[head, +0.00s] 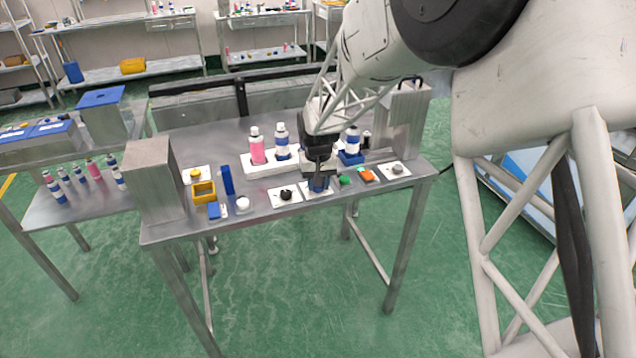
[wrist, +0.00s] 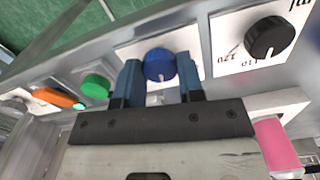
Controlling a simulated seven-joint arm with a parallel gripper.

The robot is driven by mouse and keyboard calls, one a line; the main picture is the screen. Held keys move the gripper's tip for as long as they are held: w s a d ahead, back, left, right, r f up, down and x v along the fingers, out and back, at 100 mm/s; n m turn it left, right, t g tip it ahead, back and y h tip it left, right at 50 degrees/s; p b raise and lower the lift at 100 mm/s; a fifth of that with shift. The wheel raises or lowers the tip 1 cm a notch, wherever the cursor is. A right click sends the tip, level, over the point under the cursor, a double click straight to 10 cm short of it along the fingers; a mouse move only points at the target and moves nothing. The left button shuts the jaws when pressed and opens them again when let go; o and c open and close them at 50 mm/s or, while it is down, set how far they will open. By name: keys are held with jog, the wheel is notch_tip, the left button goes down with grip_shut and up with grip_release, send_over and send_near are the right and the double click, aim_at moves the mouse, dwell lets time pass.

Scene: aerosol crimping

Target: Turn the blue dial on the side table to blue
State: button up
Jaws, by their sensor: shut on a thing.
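The blue dial (wrist: 159,64) sits on a white plate (wrist: 188,38) between the two blue-lined fingers of my gripper (wrist: 158,82) in the wrist view. A pale pointer mark shows on the dial's edge nearest the gripper. The fingers are shut on the dial, one on each side. In the head view my gripper (head: 319,178) points down at the front edge of the metal table, and the blue dial (head: 318,186) is partly hidden beneath it. Printing on the plate that would show the dial's settings is mostly covered by the fingers.
A black dial (head: 286,195) on a white plate is to the left. A green button (head: 345,180), an orange switch (head: 366,176) and a grey knob (head: 397,168) are to the right. Pink (head: 257,148) and white-blue bottles stand behind on a white rack.

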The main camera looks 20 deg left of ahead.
jog(key=m, duration=0.7)
dwell(0.5)
jog(key=o, duration=0.9)
jog(key=shift+r, duration=0.1)
jog(key=shift+r, duration=3.85)
